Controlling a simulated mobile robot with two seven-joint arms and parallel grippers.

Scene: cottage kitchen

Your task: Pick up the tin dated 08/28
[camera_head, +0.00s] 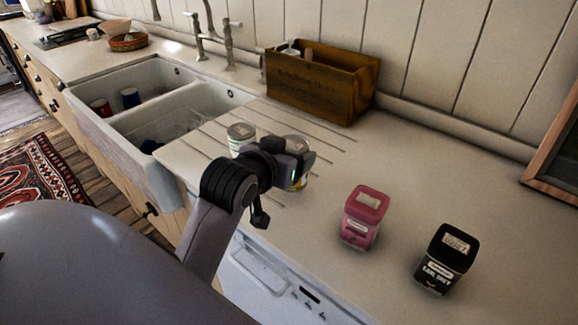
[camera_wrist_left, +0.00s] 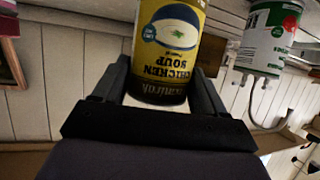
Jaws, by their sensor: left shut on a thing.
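My left gripper (camera_head: 298,162) is shut on a yellow and dark chicken soup tin (camera_wrist_left: 168,45). In the head view this tin is mostly hidden behind the gripper, with a bit of its side (camera_head: 302,184) showing below the fingers. In the wrist view its label appears upside down between the two fingers. A second tin (camera_head: 240,136), white, green and red in the wrist view (camera_wrist_left: 268,42), stands just left of the gripper. I cannot read a date on either tin. My right gripper is not in view.
A pink canister (camera_head: 364,216) and a black canister (camera_head: 445,258) with pale top labels stand to the right on the counter (camera_head: 400,165). A wooden crate (camera_head: 318,88) stands behind. The double sink (camera_head: 165,110) is left. The right counter is mostly clear.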

